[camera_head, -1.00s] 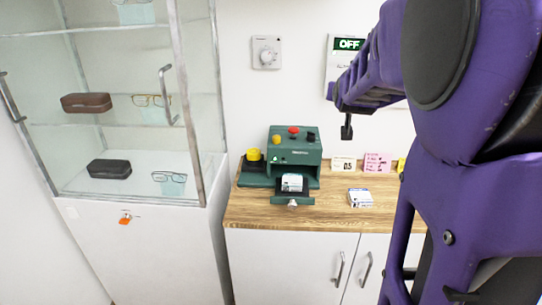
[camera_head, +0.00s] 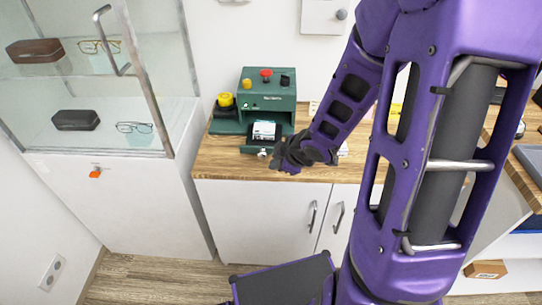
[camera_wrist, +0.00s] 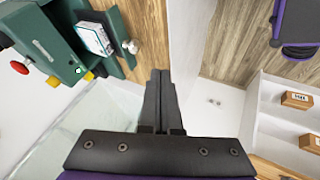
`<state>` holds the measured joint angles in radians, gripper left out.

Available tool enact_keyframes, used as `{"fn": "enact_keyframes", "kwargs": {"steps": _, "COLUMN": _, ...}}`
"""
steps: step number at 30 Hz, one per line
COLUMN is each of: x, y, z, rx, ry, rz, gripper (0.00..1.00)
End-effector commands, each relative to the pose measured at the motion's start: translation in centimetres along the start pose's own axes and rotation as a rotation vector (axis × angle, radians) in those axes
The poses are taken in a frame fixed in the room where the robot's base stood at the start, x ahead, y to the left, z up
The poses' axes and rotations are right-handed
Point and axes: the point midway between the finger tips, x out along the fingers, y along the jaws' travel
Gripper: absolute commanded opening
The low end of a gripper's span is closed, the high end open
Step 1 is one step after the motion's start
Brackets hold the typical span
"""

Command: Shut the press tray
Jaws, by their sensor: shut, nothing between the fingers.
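The green press (camera_head: 268,96) stands on the wooden counter, with a red button and a yellow and a black knob on top. Its tray (camera_head: 250,149) is out at the front and carries a white and blue box (camera_head: 264,131). A silver knob (camera_head: 262,154) is on the tray's front; it also shows in the wrist view (camera_wrist: 131,46). My gripper (camera_head: 276,163) is just in front and right of this knob. In the wrist view my gripper (camera_wrist: 160,74) has its fingers together, empty, apart from the knob and to its right.
A glass cabinet (camera_head: 150,80) with eyeglasses and cases stands left of the counter (camera_head: 215,160). White cupboard doors with handles (camera_head: 312,215) are below the counter. A shelf with small brown boxes (camera_wrist: 297,99) shows at the right of the wrist view.

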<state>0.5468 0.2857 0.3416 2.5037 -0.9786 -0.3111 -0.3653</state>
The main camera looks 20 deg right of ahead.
Motion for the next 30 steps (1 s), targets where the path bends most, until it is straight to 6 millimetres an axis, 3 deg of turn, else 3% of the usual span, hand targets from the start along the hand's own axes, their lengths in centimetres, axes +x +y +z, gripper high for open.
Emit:
{"fn": "enact_keyframes", "kwargs": {"steps": 15, "x": 10.3, "y": -0.2, "z": 0.2, "rx": 0.001, "ry": 0.000, "rz": 0.000, "gripper": 0.00}}
{"fn": "enact_keyframes", "kwargs": {"steps": 21, "x": 10.8, "y": 2.9, "z": 0.0, "rx": 0.003, "ry": -0.001, "rz": 0.003, "gripper": 0.00}}
{"fn": "enact_keyframes", "kwargs": {"steps": 30, "x": 11.4, "y": 3.7, "z": 0.1, "rx": 0.003, "ry": -0.002, "rz": 0.002, "gripper": 0.00}}
